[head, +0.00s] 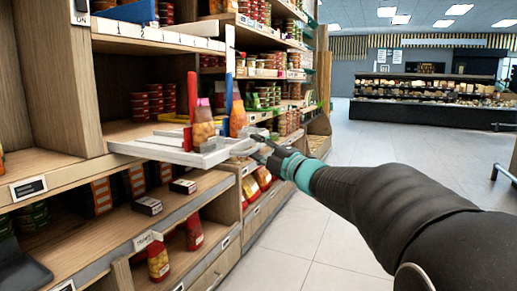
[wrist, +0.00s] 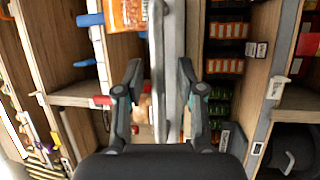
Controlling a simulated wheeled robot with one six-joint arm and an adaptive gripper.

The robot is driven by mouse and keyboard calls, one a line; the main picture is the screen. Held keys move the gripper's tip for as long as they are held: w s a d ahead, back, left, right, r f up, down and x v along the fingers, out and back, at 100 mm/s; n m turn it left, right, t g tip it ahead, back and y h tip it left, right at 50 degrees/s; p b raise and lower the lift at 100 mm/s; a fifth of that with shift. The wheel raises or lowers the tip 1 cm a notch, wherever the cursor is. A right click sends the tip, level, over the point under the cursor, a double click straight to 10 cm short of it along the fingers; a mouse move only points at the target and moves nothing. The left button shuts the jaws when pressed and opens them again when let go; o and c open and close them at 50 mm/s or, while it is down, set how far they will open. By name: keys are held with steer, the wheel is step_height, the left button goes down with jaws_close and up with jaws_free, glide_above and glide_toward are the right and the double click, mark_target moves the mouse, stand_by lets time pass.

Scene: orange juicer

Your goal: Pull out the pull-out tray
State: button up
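The pull-out tray (head: 182,155) is a pale grey board with bottles on it. It juts out over the front edge of the shelf in the head view. In the wrist view its long edge (wrist: 168,50) runs up the middle of the picture. My gripper (head: 262,146) is at the tray's right end in the head view. In the wrist view my gripper (wrist: 160,72) has its fingers spread, one on each side of the tray edge. A narrow gap shows at the left finger; whether the right finger touches cannot be told.
Bottles with orange contents (head: 203,125) and a red upright piece (head: 192,92) stand on or beside the tray. Shelves below hold cartons (head: 148,205) and red bottles (head: 158,262). The tiled floor (head: 350,125) to the right is clear up to a far display counter (head: 430,90).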

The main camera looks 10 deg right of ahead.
steer(key=shift+d, duration=0.1)
steer(key=v, duration=1.2)
